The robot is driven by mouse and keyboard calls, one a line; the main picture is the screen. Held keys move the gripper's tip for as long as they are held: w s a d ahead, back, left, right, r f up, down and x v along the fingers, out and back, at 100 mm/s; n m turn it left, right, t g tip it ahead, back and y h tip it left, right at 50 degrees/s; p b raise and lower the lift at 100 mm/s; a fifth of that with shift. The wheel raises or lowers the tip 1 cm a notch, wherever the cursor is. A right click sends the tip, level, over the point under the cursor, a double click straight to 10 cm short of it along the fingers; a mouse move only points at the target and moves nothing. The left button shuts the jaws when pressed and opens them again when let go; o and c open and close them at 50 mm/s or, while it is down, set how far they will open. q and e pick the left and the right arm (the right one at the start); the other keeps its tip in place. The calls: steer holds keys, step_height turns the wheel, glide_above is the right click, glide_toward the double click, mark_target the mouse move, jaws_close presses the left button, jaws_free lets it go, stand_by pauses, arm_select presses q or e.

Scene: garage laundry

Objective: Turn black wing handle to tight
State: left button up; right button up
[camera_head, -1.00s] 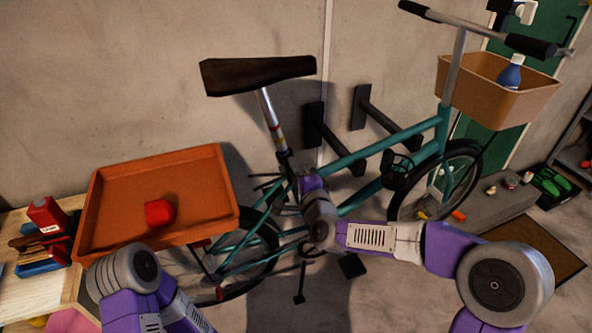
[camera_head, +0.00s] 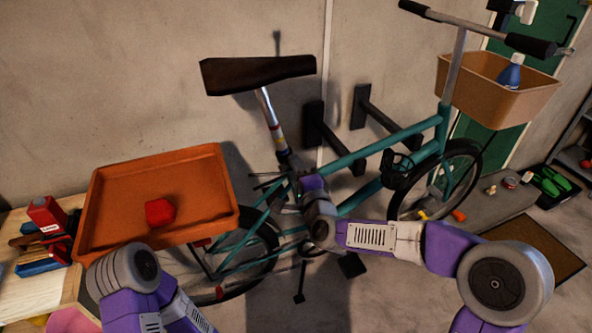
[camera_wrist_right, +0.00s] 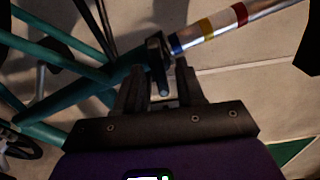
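The black wing handle (camera_wrist_right: 160,75) sits on the clamp at the foot of the seat post (camera_wrist_right: 215,28) in the right wrist view. The post is silver with yellow, white, red and blue bands and also shows in the head view (camera_head: 271,115). My right gripper (camera_wrist_right: 158,72) is open, its two dark fingers apart on either side of the handle. I cannot tell whether either finger touches it. In the head view the right gripper (camera_head: 284,183) is at the clamp and the handle is too small to make out. My left arm shows at the lower left; its gripper is out of view.
The teal bicycle frame (camera_head: 385,145) surrounds the right gripper, with the dark saddle (camera_head: 258,75) above. An orange tray (camera_head: 110,191) with a red object (camera_head: 160,212) stands left. Black wall brackets (camera_head: 377,118) lie behind. A basket (camera_head: 490,94) holds a blue bottle (camera_head: 510,72).

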steer(key=v, duration=0.7)
steer(key=shift+s+p, duration=0.25)
steer(key=shift+p, duration=0.2)
steer(key=shift+d, duration=0.1)
steer(key=s+d+f+n+g+p, duration=0.1)
steer(key=s+f+n+g+p, duration=0.2)
steer(key=f, duration=0.7)
steer(key=s+d+f+n+g+p, duration=0.15)
steer(key=f+g, duration=0.25)
steer(key=f, duration=0.6)
steer(key=s+d+f+n+g+p, duration=0.1)
steer(key=s+f+n+g+p, duration=0.1)
steer(key=s+f, duration=0.5)
steer(key=s+f+n+g+h+p, duration=0.1)
steer(key=s+f+n+g, duration=0.4)
steer(key=s, duration=0.9)
step_height(320, 180, down, 4)
steer(key=g+p, duration=0.1)
steer(key=g, duration=0.1)
steer(key=shift+d+r+g, duration=0.2)
steer(key=shift+d+g, duration=0.1)
steer(key=shift+d, duration=0.05)
